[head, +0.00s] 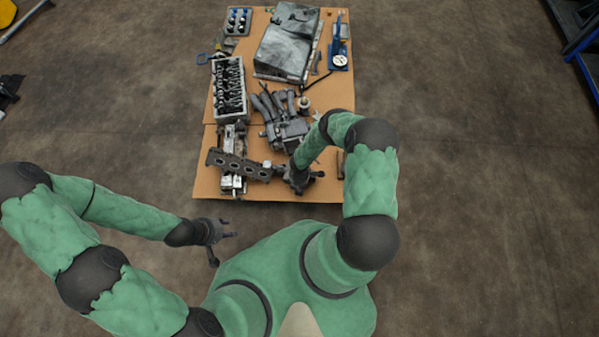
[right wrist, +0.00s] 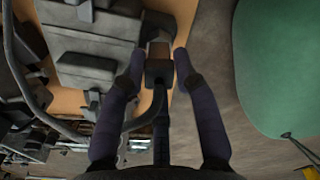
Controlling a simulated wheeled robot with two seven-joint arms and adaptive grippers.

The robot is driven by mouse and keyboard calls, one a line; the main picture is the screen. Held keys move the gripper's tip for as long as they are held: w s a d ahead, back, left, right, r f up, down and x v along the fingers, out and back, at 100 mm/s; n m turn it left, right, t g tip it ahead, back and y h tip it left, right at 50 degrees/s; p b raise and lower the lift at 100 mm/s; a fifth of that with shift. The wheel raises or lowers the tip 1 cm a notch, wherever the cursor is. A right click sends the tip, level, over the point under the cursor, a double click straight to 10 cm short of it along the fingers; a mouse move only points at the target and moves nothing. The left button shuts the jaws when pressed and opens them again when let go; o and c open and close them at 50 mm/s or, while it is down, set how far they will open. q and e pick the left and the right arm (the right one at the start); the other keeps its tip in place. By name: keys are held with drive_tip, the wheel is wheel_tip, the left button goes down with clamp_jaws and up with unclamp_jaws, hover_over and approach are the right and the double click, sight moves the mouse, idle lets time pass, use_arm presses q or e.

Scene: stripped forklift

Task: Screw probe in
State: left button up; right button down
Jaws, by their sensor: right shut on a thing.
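In the right wrist view my right gripper (right wrist: 160,62) has its two dark fingers on either side of a small dark block, which I take to be the probe (right wrist: 158,72). It is shut on this block. A dark cable curves from beside the block to the left. In the head view my right gripper (head: 302,182) is over the near part of the table, and the probe cannot be made out there. My left gripper (head: 224,240) is off the table's near edge, empty, with its fingers apart. The threaded hole for the probe cannot be identified.
The brown table (head: 330,190) carries a long dark metal part with holes (head: 238,165), a cylinder head (head: 229,88), a manifold (head: 288,130) and a large grey casing (head: 287,42). A blue tool with a gauge (head: 340,60) is at the back right.

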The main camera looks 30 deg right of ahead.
drive_tip(key=m, duration=0.5)
drive_tip(key=shift+a, duration=0.15)
drive_tip(key=c, duration=2)
unclamp_jaws()
drive_tip(key=m, duration=0.3)
drive_tip(key=shift+s+a, duration=0.1)
drive_tip(key=shift+s, duration=0.05)
drive_tip(key=shift+s+f+m, duration=0.1)
drive_tip(key=shift+s+m, duration=0.05)
drive_tip(key=shift+m, duration=0.55)
drive_tip(key=shift+s, duration=0.1)
drive_tip(key=o, duration=0.9)
drive_tip(key=shift+w+r, duration=0.2)
drive_tip(key=shift+w, duration=0.2)
drive_tip(key=shift+w+d+r, duration=0.1)
drive_tip(key=shift+d+r, duration=0.1)
drive_tip(key=shift+r, duration=5.7)
